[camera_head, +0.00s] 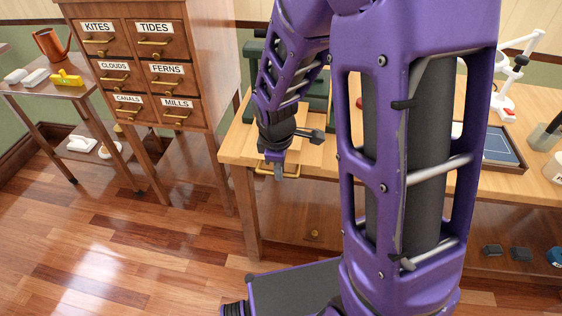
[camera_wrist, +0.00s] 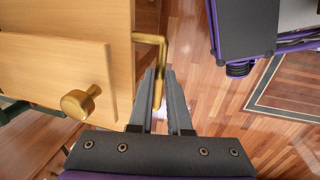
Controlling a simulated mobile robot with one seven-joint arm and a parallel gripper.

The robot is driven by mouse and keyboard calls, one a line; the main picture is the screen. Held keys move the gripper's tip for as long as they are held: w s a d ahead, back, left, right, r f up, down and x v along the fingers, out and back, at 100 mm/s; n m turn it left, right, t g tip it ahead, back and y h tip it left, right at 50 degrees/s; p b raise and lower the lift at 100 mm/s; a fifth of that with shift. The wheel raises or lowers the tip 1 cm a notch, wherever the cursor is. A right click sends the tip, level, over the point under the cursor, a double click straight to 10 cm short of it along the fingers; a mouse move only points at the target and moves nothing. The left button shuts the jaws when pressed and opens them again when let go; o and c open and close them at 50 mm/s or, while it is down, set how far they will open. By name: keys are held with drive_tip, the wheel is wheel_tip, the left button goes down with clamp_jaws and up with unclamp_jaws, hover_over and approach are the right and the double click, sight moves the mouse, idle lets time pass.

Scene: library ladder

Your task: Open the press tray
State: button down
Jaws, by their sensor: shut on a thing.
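A dark green press (camera_head: 254,52) stands on the wooden workbench (camera_head: 232,150), largely hidden behind my arm. A brass handle (camera_head: 263,169) shows at the bench's front edge below the press. In the wrist view the bar of the brass handle (camera_wrist: 157,45) sticks out from a pale wooden front (camera_wrist: 70,15) and runs down between my fingers. My gripper (camera_head: 279,172), also in the wrist view (camera_wrist: 160,80), is shut on this handle. My arm hides most of the tray, so I cannot tell how far out it is.
A drawer cabinet (camera_head: 139,80) with labelled drawers stands left of the bench. A side table (camera_head: 85,90) holds an orange watering can (camera_head: 50,45). A wooden front with a brass knob (camera_wrist: 80,102) is close to my fingers. The floor (camera_head: 130,240) is clear.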

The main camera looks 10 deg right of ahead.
drive_tip(key=shift+s+a+f, duration=0.1)
drive_tip(key=shift+s, duration=0.15)
drive_tip(key=c, duration=0.9)
unclamp_jaws()
drive_tip(key=shift+o, duration=0.2)
drive_tip(key=s+a+r+p, duration=0.1)
drive_tip(key=s+r+p, duration=0.2)
drive_tip(key=r+p, duration=0.6)
wheel_tip(320, 180, up, 8)
drive_tip(key=shift+a+r+p, duration=0.15)
drive_tip(key=shift+a+p, duration=0.05)
drive_tip(key=shift+p, duration=0.1)
